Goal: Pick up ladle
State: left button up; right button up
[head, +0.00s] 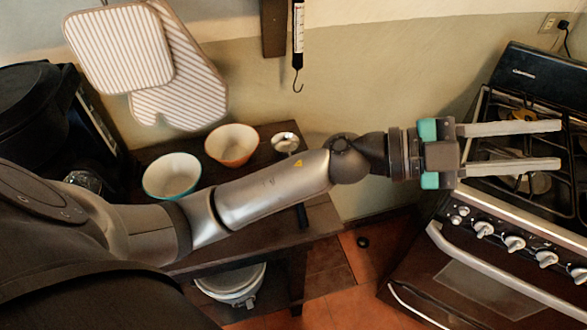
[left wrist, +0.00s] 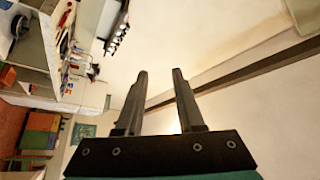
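A ladle (head: 285,141) lies on the dark wooden shelf table. Its round metal bowl shows in the head view just above my left forearm. My arm hides the middle of it, and a dark piece (head: 302,216) that may be its handle end shows below the arm. My left gripper (head: 560,147) is open and empty, stretched out to the right over the stove, well away from the ladle. In the left wrist view the two fingers (left wrist: 158,75) are apart with nothing between them. My right gripper is not in view.
A white-green bowl (head: 172,176) and an orange bowl (head: 232,145) stand on the table (head: 322,218) left of the ladle. A stove (head: 480,225) is at the right. A hanging scale (head: 298,40) and striped potholders (head: 180,95) hang on the wall. A pot (head: 232,283) sits below.

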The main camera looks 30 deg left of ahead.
pick_arm(q)
jog(key=s+a+f+m+g+y, duration=0.1)
jog(key=a+f+m+g+y, duration=0.15)
jog(key=f+g+y, duration=0.35)
jog(key=s+a+f+m+g+y, duration=0.1)
jog(key=a+f+m+g+y, duration=0.2)
jog(key=f, duration=0.5)
jog(key=w+a+f+n+y, duration=0.1)
jog(key=w+a+n+y, duration=0.1)
jog(key=a+y, duration=0.65)
jog(key=w+a+f+n+y, duration=0.15)
jog(key=a+y, duration=0.25)
jog(key=a, duration=1)
jog(key=f, duration=0.2)
jog(key=a+f, duration=0.1)
jog(key=f, duration=0.2)
jog(key=s+f+b, duration=0.1)
jog(key=f, duration=0.2)
jog(key=shift+a+f, duration=0.15)
jog(key=shift+a, duration=0.15)
jog(key=shift+s+a+f, duration=0.1)
jog(key=shift+s+f, duration=0.05)
jog(key=shift+f, duration=0.85)
jog(key=shift+s+d+f, duration=0.1)
jog(key=shift+s+f, duration=0.1)
jog(key=shift+f, duration=0.8)
jog(key=shift+s+a+f, duration=0.1)
jog(key=shift+s+f, duration=0.05)
jog(key=shift+f, duration=0.85)
grip_shut()
